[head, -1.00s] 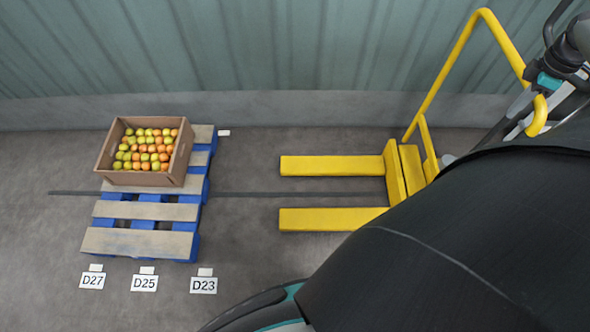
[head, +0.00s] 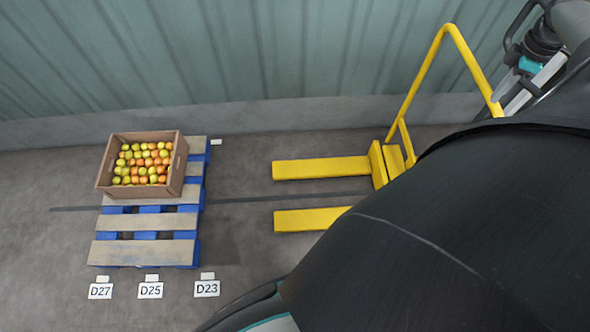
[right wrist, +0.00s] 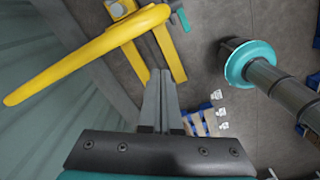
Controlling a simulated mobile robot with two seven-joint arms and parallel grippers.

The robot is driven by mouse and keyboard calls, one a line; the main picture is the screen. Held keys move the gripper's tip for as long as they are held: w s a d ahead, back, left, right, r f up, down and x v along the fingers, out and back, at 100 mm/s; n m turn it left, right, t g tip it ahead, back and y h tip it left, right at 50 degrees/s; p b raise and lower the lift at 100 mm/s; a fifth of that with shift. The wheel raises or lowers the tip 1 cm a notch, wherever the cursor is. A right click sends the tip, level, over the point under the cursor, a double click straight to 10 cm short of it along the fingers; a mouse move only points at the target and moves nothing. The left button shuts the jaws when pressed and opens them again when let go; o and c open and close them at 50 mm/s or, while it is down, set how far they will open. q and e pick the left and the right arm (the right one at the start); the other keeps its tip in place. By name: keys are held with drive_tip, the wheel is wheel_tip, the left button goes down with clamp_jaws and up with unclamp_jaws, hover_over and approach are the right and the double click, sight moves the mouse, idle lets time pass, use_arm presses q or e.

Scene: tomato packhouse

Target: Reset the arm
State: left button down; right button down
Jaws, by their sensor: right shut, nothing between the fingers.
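My right gripper (right wrist: 160,76) shows at the centre of the right wrist view. Its two grey fingers are together with nothing between them. The yellow handle of a pallet truck (right wrist: 90,55) crosses close beyond the fingertips in that view; I cannot tell how wide the gap is. In the head view, my dark arm link covers the lower right, and other parts of my arm show at the top right beside the yellow handle (head: 455,60). My left gripper is not in view.
The pallet truck's yellow forks (head: 320,168) point left toward a blue and wooden pallet (head: 145,222). A cardboard box (head: 177,170) of tomatoes stands on the pallet. Signs D27, D25 and D23 (head: 207,288) lie in front. A corrugated wall (head: 230,50) runs behind.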

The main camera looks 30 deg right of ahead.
drive_tip(key=shift+f, duration=0.1)
idle(0.3)
drive_tip(key=s+a+f+m+g+h+b, duration=0.1)
drive_tip(key=s+a+f+b, duration=0.3)
drive_tip(key=f, duration=0.8)
drive_tip(key=s+a+f+m+g+h+b, duration=0.1)
drive_tip(key=s+a+f+b, duration=0.15)
drive_tip(key=a+f, duration=0.65)
drive_tip(key=s+a+f+m+g+b, duration=0.1)
drive_tip(key=s+a+f+b, duration=0.2)
drive_tip(key=f, duration=1.2)
drive_tip(key=s+a+f+t+b, duration=0.1)
drive_tip(key=a+f, duration=0.4)
drive_tip(key=a, duration=0.6)
drive_tip(key=s+a+f+t+y+b, duration=0.1)
drive_tip(key=a+f+b, duration=0.2)
drive_tip(key=a+f, duration=0.3)
drive_tip(key=s+a+f+t+y+b, duration=0.1)
drive_tip(key=a+f, duration=0.5)
drive_tip(key=a, duration=1)
drive_tip(key=shift+s+a+f+m+t+b, duration=0.25)
drive_tip(key=shift+s+a+m+t+b, duration=0.15)
drive_tip(key=shift+s+t+b, duration=0.15)
